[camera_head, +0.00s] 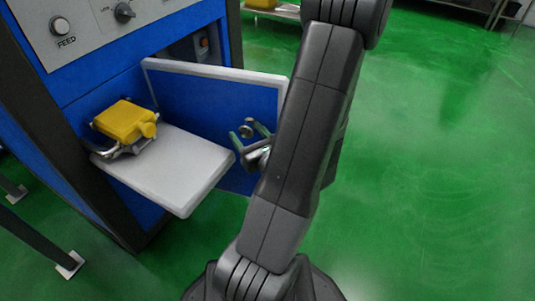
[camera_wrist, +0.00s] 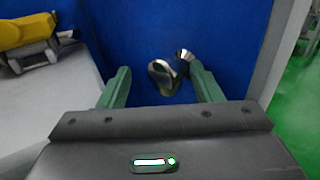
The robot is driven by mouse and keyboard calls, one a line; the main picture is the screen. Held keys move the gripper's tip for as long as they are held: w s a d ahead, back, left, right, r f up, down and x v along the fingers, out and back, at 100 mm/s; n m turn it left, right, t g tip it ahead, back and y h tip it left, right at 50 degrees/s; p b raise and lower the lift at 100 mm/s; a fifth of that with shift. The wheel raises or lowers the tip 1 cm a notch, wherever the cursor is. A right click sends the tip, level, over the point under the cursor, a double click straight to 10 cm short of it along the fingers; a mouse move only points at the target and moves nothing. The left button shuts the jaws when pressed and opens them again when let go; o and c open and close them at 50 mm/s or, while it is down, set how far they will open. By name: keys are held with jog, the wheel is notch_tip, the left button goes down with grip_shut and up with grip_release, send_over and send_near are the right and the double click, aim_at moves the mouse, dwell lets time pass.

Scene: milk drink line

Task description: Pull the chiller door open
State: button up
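The chiller door (camera_head: 205,100) is a blue panel with a pale edge, standing swung out from the blue cabinet in the head view. It fills the middle of the wrist view (camera_wrist: 215,25). A shiny metal handle (camera_wrist: 163,78) sticks out from its face. My gripper (camera_head: 249,133) is at the door's face, with its green fingers apart. My arm hides the door's right part in the head view.
A white shelf (camera_head: 180,180) juts out in front of the door, at the left. A yellow carton-like object (camera_head: 124,121) rests in a metal holder on it. A control panel with knobs (camera_head: 124,13) is above. Green floor at the right is clear.

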jog(key=v, duration=1.1)
jog(key=shift+s+d+h+p, duration=0.25)
jog(key=shift+d+h+p, duration=0.05)
jog(key=shift+p, duration=0.1)
jog(key=shift+w, duration=0.1)
jog(key=shift+b+x, duration=0.35)
jog(key=shift+x, duration=3.45)
jog(key=shift+a+r, duration=0.1)
jog(key=shift+a, duration=0.1)
